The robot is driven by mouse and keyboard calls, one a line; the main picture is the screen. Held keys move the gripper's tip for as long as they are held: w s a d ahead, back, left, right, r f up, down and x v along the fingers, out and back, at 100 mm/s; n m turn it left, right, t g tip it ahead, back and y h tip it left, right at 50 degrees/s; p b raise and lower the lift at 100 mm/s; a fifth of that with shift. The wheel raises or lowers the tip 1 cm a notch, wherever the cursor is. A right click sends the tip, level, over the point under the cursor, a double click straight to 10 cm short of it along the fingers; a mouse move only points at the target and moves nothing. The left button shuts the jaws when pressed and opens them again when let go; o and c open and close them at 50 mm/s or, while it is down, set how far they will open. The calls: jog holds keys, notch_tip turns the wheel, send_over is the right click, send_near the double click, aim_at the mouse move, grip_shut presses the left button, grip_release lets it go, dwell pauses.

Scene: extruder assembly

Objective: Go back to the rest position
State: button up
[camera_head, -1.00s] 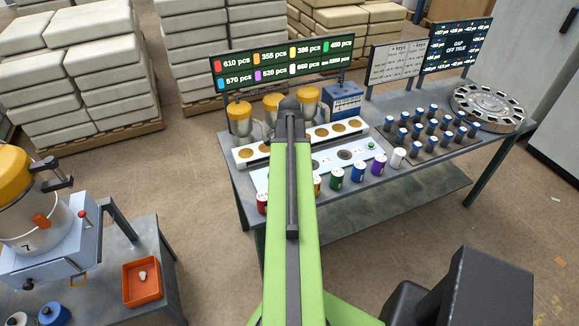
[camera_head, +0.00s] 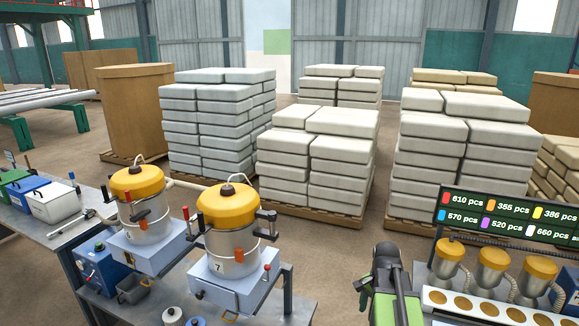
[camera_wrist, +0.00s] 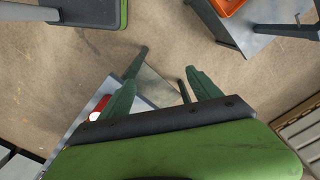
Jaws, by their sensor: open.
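My gripper (camera_wrist: 163,98) shows in the wrist view with its two dark green fingers spread apart and nothing between them. Bare floor and part of a table lie beyond the fingers. In the head view my green and black arm (camera_head: 388,290) stands at the bottom right, left of the counter display; its fingers cannot be made out there.
Two yellow-lidded machines (camera_head: 232,230) stand on a grey table at the lower left. The display board (camera_head: 505,222) and yellow-topped hoppers (camera_head: 493,270) are at the right. Stacks of pale bags (camera_head: 318,165) on pallets fill the back. An orange tray (camera_wrist: 228,5) shows in the wrist view.

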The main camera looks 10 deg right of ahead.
jog(key=w+a+f+n+b, duration=0.1)
jog(key=a+f+n+b, duration=0.2)
jog(key=a+n, duration=1.1)
jog(key=shift+w+a+f, duration=0.15)
jog(key=shift+a+f, duration=0.5)
jog(key=shift+a, duration=5.1)
